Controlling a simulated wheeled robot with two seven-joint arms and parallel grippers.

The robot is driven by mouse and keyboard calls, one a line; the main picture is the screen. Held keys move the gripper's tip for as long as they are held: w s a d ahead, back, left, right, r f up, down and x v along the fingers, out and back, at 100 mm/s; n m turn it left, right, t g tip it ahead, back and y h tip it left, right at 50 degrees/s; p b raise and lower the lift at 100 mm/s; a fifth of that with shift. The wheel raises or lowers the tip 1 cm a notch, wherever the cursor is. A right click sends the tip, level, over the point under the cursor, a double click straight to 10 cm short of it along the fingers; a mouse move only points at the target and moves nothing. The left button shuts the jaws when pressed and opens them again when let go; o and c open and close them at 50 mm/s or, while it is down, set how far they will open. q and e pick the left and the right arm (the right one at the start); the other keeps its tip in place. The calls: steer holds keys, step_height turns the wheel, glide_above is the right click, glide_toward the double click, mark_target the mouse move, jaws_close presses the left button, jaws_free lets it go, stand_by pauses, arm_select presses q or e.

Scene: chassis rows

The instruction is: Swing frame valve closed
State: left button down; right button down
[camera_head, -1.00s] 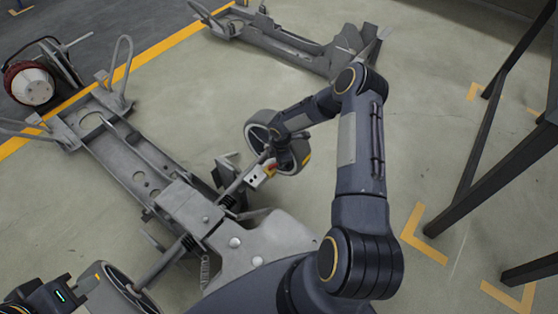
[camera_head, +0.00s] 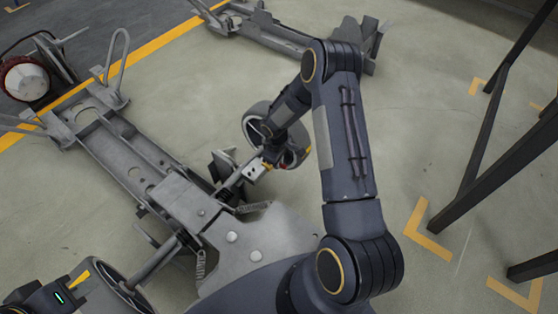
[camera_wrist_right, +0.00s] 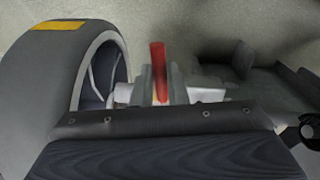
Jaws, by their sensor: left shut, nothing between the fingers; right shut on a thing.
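The frame valve's red handle (camera_wrist_right: 158,75) stands upright in the middle of the right wrist view, beside the wheel. My right gripper (camera_wrist_right: 158,92) is shut on this handle; the wrist housing hides the lower part of the grip. In the head view my right gripper (camera_head: 268,163) is at the side of the chassis frame (camera_head: 150,158), by the wheel (camera_head: 256,121), and the arm hides much of the valve. My left gripper (camera_head: 50,298) is at the lower left corner, near another wheel, shut and empty; its fingertips are hard to make out.
A second chassis (camera_head: 275,35) lies at the back. Dark stand legs (camera_head: 490,130) rise on the right. A red and grey round part (camera_head: 25,78) sits at the far left. Open floor (camera_head: 425,120) lies between my right arm and the stand.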

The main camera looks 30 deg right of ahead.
steer(key=shift+a+m, duration=0.25)
steer(key=shift+m, duration=0.35)
steer(key=shift+s, duration=0.1)
steer(key=c, duration=1.4)
jaws_free()
steer(key=shift+c, duration=0.2)
step_height(320, 180, up, 8)
steer(key=p, duration=0.2)
steer(key=shift+a, duration=0.25)
steer(key=shift+f, duration=0.1)
